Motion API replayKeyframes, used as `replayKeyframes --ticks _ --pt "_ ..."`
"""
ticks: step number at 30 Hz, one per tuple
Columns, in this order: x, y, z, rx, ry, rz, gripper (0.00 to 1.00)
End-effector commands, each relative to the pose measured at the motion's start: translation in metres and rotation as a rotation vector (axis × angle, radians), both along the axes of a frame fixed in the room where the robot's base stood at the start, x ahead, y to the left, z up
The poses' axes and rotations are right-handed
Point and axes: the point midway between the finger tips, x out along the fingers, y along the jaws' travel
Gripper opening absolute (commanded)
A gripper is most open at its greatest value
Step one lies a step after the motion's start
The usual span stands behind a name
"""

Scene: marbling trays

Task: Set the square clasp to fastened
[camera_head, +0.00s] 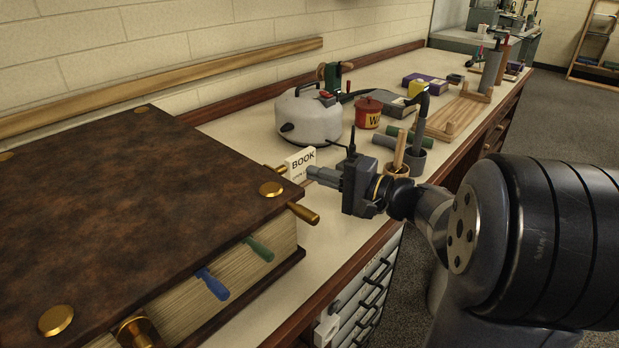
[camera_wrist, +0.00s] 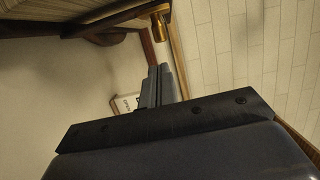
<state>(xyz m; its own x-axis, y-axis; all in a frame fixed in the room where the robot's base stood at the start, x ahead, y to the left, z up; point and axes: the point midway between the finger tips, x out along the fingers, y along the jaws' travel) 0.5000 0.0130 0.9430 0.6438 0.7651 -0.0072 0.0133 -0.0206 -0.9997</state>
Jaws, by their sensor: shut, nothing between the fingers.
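A large brown leather book (camera_head: 130,190) lies on the bench at the left. I cannot tell which of these belongs to the square clasp. My gripper (camera_head: 312,174) is shut and empty, level with the book's far right corner, apart from the brass handles. In the wrist view, the shut fingers (camera_wrist: 159,73) point towards a brass handle (camera_wrist: 159,27) on the book's edge.
Blue (camera_head: 212,285) and green (camera_head: 259,249) tabs stick out of the pages.

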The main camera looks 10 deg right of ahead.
Motion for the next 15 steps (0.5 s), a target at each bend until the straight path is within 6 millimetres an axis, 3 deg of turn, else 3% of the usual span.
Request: replayKeyframes --ticks 6,15 --pt "-0.027 -0.032 0.002 0.0 -0.002 -0.005 0.0" --pt "-0.049 -0.058 0.002 -0.001 -0.002 -0.001 0.0"
